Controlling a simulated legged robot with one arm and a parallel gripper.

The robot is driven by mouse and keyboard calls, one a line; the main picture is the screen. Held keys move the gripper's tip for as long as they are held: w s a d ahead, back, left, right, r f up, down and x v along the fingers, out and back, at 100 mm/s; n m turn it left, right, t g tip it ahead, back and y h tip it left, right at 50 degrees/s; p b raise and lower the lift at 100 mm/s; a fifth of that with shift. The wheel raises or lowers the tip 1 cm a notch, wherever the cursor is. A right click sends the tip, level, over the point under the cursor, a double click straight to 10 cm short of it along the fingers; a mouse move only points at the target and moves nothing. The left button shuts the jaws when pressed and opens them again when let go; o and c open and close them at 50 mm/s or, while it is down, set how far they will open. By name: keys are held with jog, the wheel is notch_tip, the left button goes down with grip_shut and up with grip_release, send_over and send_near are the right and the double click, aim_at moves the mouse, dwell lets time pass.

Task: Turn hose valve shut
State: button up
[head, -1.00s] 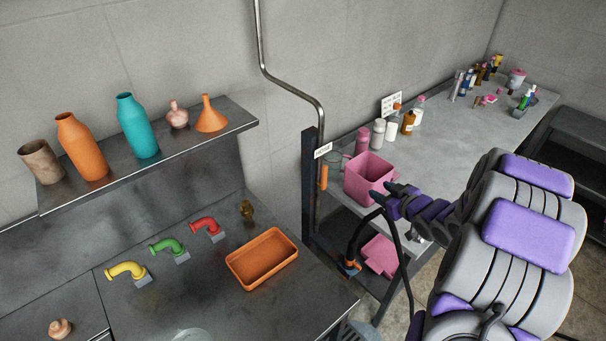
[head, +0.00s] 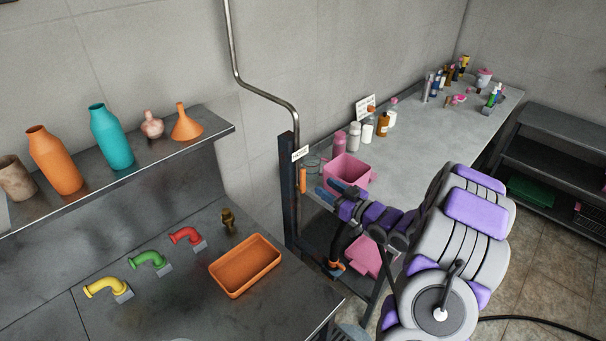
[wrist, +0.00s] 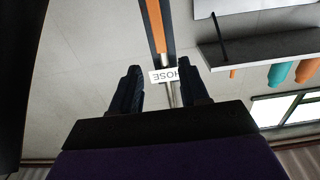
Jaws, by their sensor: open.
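The hose valve's orange handle (head: 302,180) hangs upright on the metal pipe (head: 296,118), just below the white hose label (head: 300,153). In the wrist view an orange bar (wrist: 154,25), apparently the same handle, shows above the upside-down HOSE label (wrist: 165,75). My gripper (head: 327,188) is open and empty, a little to the right of the handle in the head view, with a small apparent gap. In the wrist view the two fingers of my gripper (wrist: 158,67) stand apart, with the label seen between them. The valve body is not clearly visible.
A dark post (head: 288,190) stands beside the pipe. An orange tray (head: 245,265) and coloured taps lie on the left counter (head: 190,300).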

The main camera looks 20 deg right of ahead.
aim_at(305, 173)
jog(key=b+x, duration=0.1)
jog(key=x, duration=0.9)
jog(key=shift+w+a, duration=0.1)
jog(key=shift+w, duration=0.25)
jog(key=shift+c, duration=0.3)
grip_shut()
